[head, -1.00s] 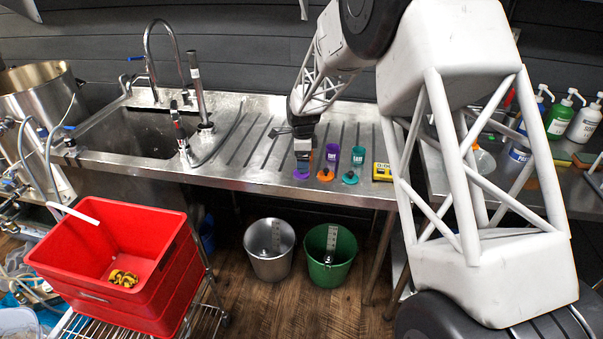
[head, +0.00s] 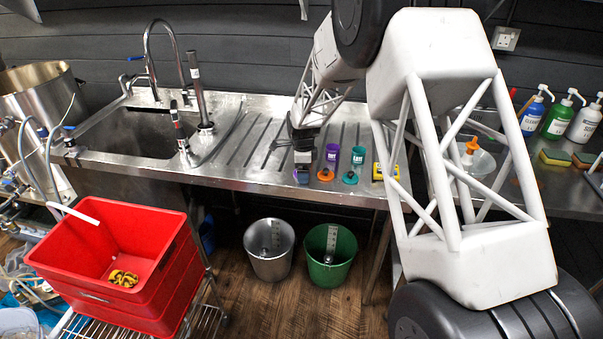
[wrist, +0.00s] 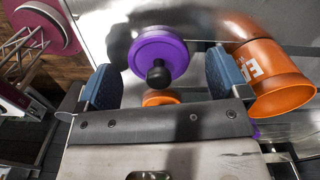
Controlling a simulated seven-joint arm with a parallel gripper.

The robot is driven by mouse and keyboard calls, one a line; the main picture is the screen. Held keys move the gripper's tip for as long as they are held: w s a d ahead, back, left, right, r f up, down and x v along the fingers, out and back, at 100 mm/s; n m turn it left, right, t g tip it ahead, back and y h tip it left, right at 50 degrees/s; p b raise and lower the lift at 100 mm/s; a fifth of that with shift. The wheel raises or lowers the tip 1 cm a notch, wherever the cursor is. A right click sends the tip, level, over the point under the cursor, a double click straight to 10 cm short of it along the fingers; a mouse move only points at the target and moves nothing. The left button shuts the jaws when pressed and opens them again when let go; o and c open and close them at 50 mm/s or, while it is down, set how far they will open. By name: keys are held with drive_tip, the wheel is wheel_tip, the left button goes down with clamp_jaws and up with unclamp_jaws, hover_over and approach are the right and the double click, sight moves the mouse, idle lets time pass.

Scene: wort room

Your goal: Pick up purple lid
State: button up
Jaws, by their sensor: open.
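The purple lid (wrist: 172,48), a round disc with a black knob, shows in the wrist view between the fingertips of my gripper (wrist: 163,70). A gap shows on both sides of it, so my gripper is open. In the head view my gripper (head: 303,164) is low over the drainboard at the lid's place and mostly hides it. An orange lid (head: 325,174) and a teal lid (head: 350,178) lie to the right, in front of a purple cup (head: 332,153) and a teal cup (head: 358,155). An orange cup (wrist: 270,80) is close beside the right finger.
A yellow device (head: 379,172) sits right of the teal lid. The sink (head: 140,135) lies to the left. A red crate (head: 90,275), a metal bucket (head: 269,262) and a green bucket (head: 329,270) stand below the counter. Bottles (head: 557,118) stand at the right.

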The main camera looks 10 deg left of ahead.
drive_tip(key=shift+c, duration=0.2)
drive_tip(key=c, duration=0.9)
drive_tip(key=shift+c, duration=0.2)
drive_tip(key=shift+r, duration=0.1)
drive_tip(key=shift+r, duration=0.4)
wheel_tip(320, 180, up, 3)
drive_tip(key=shift+f, duration=0.1)
drive_tip(key=s+d, duration=0.3)
drive_tip(key=s, duration=0.4)
drive_tip(key=s+d+r, duration=0.1)
drive_tip(key=s+d, duration=0.2)
drive_tip(key=s, duration=0.4)
drive_tip(key=shift+s+d, duration=0.15)
drive_tip(key=shift+s, duration=0.25)
drive_tip(key=shift+r, duration=0.1)
drive_tip(key=shift+w, duration=0.1)
